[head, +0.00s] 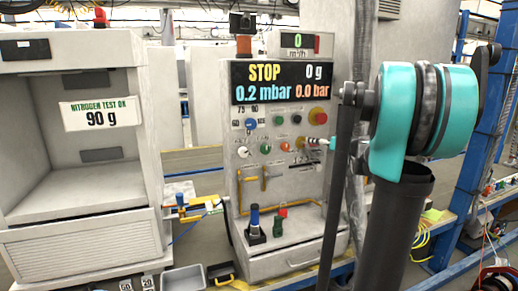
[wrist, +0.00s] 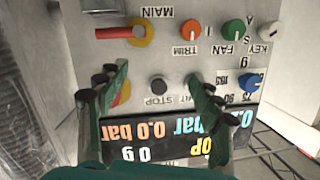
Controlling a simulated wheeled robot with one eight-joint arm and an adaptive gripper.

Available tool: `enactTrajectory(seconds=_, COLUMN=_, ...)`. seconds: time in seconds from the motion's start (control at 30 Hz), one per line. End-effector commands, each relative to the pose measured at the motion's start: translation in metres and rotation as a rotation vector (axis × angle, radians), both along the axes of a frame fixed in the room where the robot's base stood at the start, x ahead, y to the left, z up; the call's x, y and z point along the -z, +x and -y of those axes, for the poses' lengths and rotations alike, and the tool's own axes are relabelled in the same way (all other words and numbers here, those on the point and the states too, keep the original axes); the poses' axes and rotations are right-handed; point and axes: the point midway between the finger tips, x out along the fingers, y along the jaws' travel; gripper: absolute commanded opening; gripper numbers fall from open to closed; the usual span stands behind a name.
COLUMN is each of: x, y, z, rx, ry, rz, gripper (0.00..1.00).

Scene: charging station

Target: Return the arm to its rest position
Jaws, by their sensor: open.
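My arm (head: 425,110) shows at the right of the head view as a teal joint above a dark, upright link. It stands in front of the right side of the control panel (head: 245,165). My gripper (wrist: 152,80) shows in the wrist view with its two dark fingers spread apart. Nothing is between the fingers. Beyond them is the panel face, seen upside down, with a black STOP button (wrist: 157,84) and the display (wrist: 165,135).
A grey cabinet (head: 80,245) with an open chamber stands at the left. The display (head: 282,82) reads STOP, 0 g, 0.2 mbar and 0.0 bar. Blue and green connectors stand on the panel's ledge. A blue post (head: 480,150) rises at the right, near my arm. A grey tray (head: 183,278) lies at the bottom.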

Motion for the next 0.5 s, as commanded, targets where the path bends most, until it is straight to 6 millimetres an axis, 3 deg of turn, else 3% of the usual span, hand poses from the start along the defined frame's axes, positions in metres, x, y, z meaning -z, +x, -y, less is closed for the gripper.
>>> enactTrajectory(seconds=0.03, x=0.020, y=-0.020, z=-0.027, rx=-0.033, ry=-0.013, rz=-0.062, gripper=0.66)
enactTrajectory(seconds=0.2, x=0.094, y=-0.091, z=-0.088, rx=-0.093, ry=-0.065, rz=-0.298, gripper=0.66)
enactTrajectory(seconds=0.33, x=0.152, y=-0.154, z=-0.116, rx=-0.094, ry=-0.125, rz=-0.482, gripper=0.66)
enactTrajectory(seconds=0.5, x=0.225, y=-0.246, z=-0.126, rx=-0.023, ry=-0.232, rz=-0.707, gripper=0.66)
